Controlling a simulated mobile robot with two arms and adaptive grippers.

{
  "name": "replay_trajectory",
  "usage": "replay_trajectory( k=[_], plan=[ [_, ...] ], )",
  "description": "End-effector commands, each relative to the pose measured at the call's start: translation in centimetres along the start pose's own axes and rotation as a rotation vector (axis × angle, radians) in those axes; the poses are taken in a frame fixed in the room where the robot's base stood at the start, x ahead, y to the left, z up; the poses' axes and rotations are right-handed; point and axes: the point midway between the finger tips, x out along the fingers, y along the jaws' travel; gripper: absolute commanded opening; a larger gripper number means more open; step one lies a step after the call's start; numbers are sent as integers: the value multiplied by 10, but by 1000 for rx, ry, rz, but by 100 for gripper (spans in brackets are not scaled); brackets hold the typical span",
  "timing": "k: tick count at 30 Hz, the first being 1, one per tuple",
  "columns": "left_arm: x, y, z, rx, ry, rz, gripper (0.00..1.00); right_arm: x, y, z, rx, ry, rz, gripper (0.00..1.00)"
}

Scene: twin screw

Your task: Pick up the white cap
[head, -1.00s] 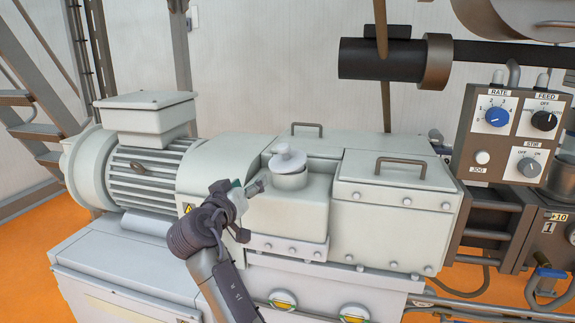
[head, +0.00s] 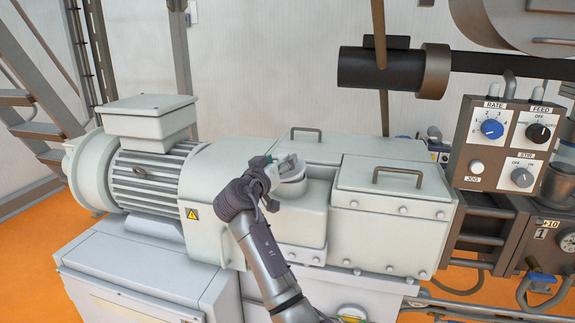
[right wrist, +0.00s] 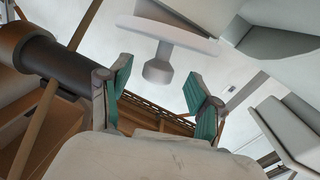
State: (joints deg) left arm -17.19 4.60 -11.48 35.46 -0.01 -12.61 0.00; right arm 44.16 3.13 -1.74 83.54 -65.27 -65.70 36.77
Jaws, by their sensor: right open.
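The white cap (right wrist: 166,36) is a wide disc with a small round knob (right wrist: 157,72). In the right wrist view it appears inverted, with its knob pointing down the picture. My right gripper (head: 287,163) is open at the cap on top of the round port (head: 292,190) in the head view, and its fingers partly hide the cap there. In the right wrist view, the knob shows in the gap between the two green-padded fingers, and neither pad clearly touches it. My left gripper is not in view.
The port rises from a pale machine housing. A grey lid with a handle (head: 398,174) lies to the right, and another handled lid (head: 306,133) lies behind. A finned motor (head: 155,180) is on the left. A control panel (head: 510,145) stands at the right.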

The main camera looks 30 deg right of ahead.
Motion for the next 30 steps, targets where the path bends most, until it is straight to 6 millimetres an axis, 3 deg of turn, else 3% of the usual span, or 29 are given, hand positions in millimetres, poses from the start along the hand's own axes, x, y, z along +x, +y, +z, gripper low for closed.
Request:
replay_trajectory(
  k=[1,6,13,24,30],
  plan=[
    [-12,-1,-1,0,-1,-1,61,9,3,-5,-6,-1,3,63],
    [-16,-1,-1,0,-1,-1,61,24,1,-2,-2,0,1,63],
    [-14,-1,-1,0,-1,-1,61,25,1,0,0,0,0,63],
    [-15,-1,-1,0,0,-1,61,25,1,0,-1,0,0,3],
    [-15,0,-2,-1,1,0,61,25,1,-1,-1,1,0,0]
  ],
)
